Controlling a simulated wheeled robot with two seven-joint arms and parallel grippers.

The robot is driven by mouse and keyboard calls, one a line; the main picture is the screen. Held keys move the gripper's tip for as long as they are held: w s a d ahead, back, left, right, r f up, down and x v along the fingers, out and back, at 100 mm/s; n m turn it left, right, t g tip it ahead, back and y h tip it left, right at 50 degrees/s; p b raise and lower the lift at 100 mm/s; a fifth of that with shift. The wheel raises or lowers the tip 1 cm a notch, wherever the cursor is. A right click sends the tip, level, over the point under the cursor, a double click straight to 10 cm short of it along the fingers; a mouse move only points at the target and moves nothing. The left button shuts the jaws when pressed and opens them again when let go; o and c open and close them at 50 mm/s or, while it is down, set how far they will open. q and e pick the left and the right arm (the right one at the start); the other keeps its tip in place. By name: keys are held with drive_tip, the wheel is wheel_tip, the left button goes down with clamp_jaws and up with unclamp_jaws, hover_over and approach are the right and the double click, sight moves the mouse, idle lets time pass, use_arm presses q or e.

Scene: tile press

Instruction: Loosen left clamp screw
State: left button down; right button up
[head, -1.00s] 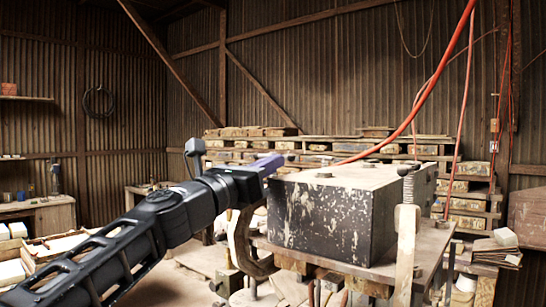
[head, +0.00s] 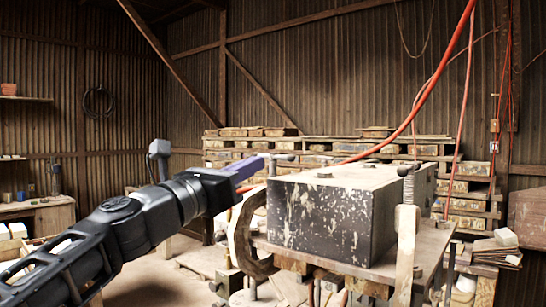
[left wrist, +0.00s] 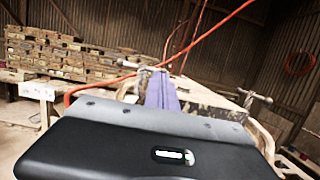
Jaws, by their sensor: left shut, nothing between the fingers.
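The left clamp (head: 240,235) is a worn C-shaped frame at the left edge of the press table. Its screw with a cross bar (head: 282,157) shows just beyond my left gripper's tips, partly hidden by them. My left gripper (head: 258,164) has purple fingers, shut and empty, pointing right at about the screw's height. Whether they touch the bar I cannot tell. In the left wrist view the purple fingers (left wrist: 160,92) reach forward and a metal bar (left wrist: 127,63) shows by their tips. My right gripper is not in view.
A heavy speckled block (head: 325,215) fills the middle of the press table. A second clamp screw (head: 405,185) stands at its right front corner. A red hose (head: 425,90) hangs behind. Stacked pallets (head: 455,190) stand at the back. The floor at left is partly clear.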

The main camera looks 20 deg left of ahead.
use_arm(q)
drive_tip(key=v, duration=0.1)
drive_tip(key=r+v, duration=0.1)
drive_tip(key=v, duration=0.1)
drive_tip(key=shift+s+a+f, duration=0.1)
drive_tip(key=shift+s+f, duration=0.1)
drive_tip(key=shift+s, duration=0.2)
